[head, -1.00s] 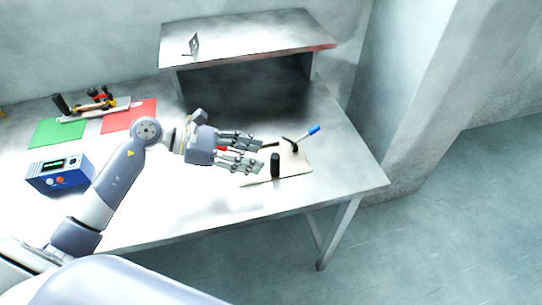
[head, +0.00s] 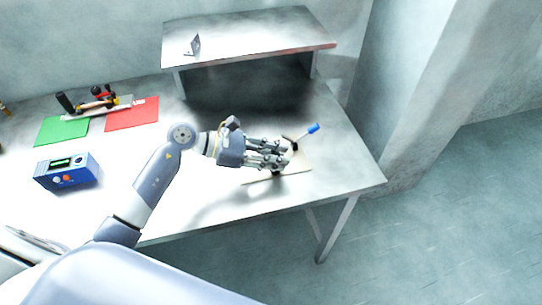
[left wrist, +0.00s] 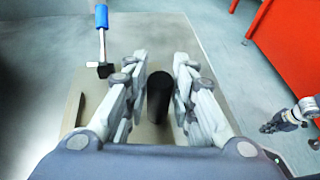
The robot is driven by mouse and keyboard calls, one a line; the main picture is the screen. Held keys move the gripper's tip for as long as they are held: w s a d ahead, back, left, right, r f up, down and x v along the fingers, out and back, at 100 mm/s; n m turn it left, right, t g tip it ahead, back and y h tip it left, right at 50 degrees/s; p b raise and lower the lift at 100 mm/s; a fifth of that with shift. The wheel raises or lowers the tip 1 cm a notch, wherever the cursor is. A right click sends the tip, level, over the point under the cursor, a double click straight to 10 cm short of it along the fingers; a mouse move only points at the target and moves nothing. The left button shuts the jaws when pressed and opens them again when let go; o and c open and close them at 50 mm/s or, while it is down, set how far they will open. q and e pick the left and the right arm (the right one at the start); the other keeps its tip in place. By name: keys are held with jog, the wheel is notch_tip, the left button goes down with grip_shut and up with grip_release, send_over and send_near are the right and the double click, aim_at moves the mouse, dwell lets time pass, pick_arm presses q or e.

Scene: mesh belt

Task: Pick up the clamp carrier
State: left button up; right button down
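A flat beige carrier board (head: 303,163) lies near the right end of the table. A dark upright handle (left wrist: 159,95) stands on it. In the left wrist view the board (left wrist: 73,112) shows left of the fingers. My left gripper (head: 285,156) is over the board; in the left wrist view its fingers (left wrist: 158,68) are spread on both sides of the handle, with gaps visible. In the head view the fingers hide most of the handle and part of the board. My right gripper (left wrist: 272,126) shows small at the right of the left wrist view; its opening is unclear.
A blue-handled hammer (head: 309,131) lies at the board's far side. A raised shelf (head: 250,40) stands behind. At left are a green mat (head: 62,131), a red mat (head: 132,115), a second loaded board (head: 100,107) and a blue box (head: 66,171). The table's front middle is clear.

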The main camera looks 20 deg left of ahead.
pick_arm(q)
grip_shut()
jog(key=shift+r, duration=0.1)
